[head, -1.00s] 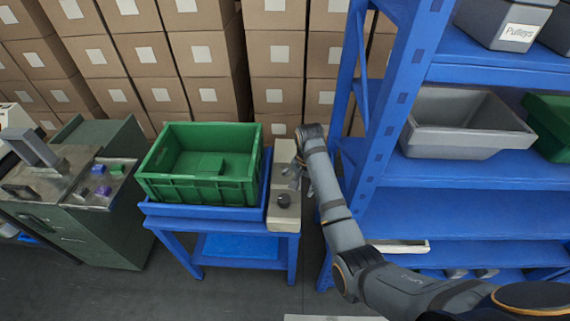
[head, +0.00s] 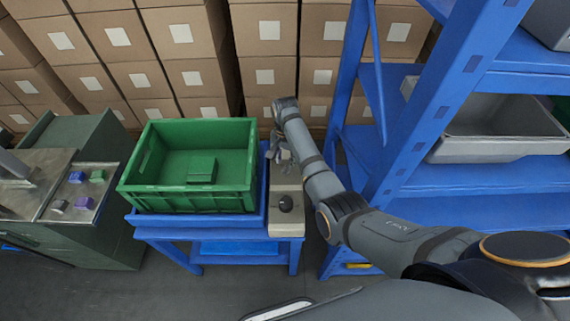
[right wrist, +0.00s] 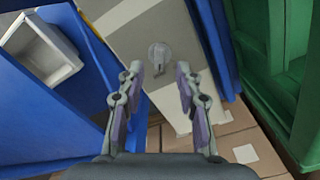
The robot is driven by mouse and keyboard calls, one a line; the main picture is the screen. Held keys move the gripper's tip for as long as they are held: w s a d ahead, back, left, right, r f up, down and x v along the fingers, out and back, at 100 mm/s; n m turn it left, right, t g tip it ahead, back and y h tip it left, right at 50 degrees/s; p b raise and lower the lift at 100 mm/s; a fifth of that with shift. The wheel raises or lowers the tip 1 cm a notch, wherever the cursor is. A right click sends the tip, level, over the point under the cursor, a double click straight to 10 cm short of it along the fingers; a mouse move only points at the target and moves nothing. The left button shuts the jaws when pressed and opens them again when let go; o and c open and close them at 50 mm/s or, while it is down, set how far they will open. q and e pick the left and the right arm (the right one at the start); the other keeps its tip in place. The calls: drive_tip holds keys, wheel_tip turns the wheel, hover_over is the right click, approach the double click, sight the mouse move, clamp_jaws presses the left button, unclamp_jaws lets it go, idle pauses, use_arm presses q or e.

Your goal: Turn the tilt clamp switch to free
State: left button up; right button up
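A beige control box (head: 289,228) stands on the right end of the blue table, beside the green crate. A black round knob (head: 285,202) sits on its front part. In the right wrist view, a round grey switch (right wrist: 159,52) with a short lever lies on the box's pale face. I cannot tell whether it is the black knob, nor read any marking. My right gripper (head: 280,155) is over the back part of the box; its two fingers (right wrist: 158,75) are open, empty and apart, with the grey switch between and beyond the tips. My left gripper is not in view.
The green crate (head: 150,197) stands on a blue table (head: 190,233) left of the box. A blue shelf rack (head: 400,110) with a grey bin (head: 490,150) is close to the right of my arm. Stacked cartons (head: 265,75) are behind. A green cabinet (head: 120,240) stands left.

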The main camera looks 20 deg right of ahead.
sight(285, 168)
wheel_tip(285, 168, down, 3)
drive_tip(key=shift+f, duration=0.35)
drive_tip(key=shift+c, duration=0.4)
clamp_jaws()
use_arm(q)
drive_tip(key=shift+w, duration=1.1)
